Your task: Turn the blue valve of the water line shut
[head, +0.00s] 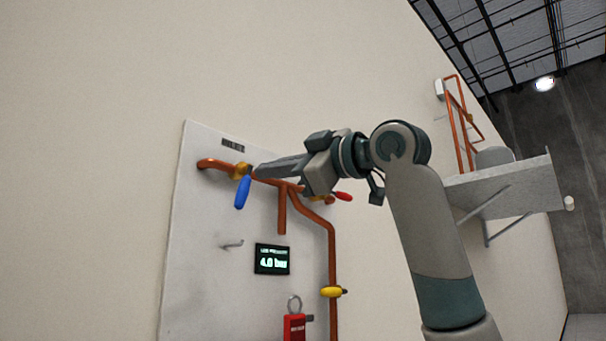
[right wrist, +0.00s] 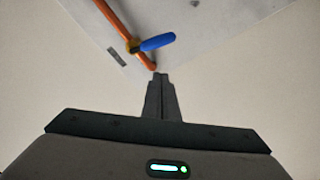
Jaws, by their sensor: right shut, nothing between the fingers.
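The blue valve handle (head: 242,192) hangs down from a brass valve body (head: 241,170) on the copper water line (head: 213,163), crosswise to the pipe. In the right wrist view the blue handle (right wrist: 157,42) points right from the brass body, ahead of the fingers. My right gripper (head: 258,171) reaches in from the right, its tips close to the valve body in the head view. In the right wrist view my right gripper (right wrist: 158,78) is shut and empty, with the handle beyond its tips; whether it touches anything I cannot tell. My left gripper is not in view.
The pale panel (head: 200,260) also carries a red handle (head: 343,196), a yellow handle (head: 331,292), a hook (head: 232,244), a red padlock (head: 294,327) and a display (head: 272,260) reading 4.0 bar. A grey shelf (head: 520,190) juts out at right.

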